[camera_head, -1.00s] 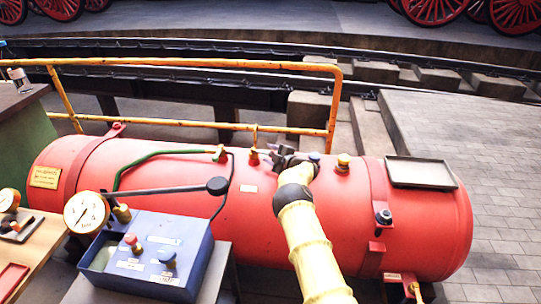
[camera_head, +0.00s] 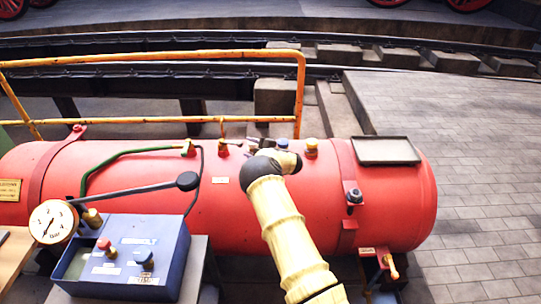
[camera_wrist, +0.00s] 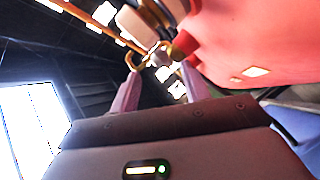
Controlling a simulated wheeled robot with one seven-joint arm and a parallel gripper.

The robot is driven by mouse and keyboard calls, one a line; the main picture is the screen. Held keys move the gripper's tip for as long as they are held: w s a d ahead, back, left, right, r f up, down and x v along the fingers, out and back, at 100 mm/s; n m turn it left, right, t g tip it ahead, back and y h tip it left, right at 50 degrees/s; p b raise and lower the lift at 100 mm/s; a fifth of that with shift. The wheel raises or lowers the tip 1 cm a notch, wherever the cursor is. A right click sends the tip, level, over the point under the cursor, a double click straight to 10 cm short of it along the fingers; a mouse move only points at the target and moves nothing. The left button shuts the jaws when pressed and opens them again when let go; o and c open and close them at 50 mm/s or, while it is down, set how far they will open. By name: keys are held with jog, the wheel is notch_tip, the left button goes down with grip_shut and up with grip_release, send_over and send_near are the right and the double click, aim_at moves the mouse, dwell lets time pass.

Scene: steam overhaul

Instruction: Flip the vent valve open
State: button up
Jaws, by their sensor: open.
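The red tank (camera_head: 130,170) lies across the head view with several fittings on top. One is a small red and brass valve (camera_head: 222,149) with a thin yellow upright piece; I take it as the vent valve, but no readable label confirms this. My gripper (camera_wrist: 160,73) is open, just right of that valve in the head view, partly hidden behind my wrist. In the wrist view, the red and brass fitting (camera_wrist: 180,46) and a curved yellow piece (camera_wrist: 153,52) show beyond the fingertips. I cannot tell whether either finger touches them.
A yellow rail (camera_head: 150,62) runs behind the tank. A green hose (camera_head: 125,152) joins a neighbouring fitting. Brass fittings stand to the right, and a grey tray (camera_head: 386,151) rests at the tank's right end. A blue box (camera_head: 135,255) with a long lever (camera_head: 130,190) stands in front.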

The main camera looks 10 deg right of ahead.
jog(key=v, duration=1)
jog(key=shift+s, duration=0.25)
jog(key=shift+d+r, duration=0.15)
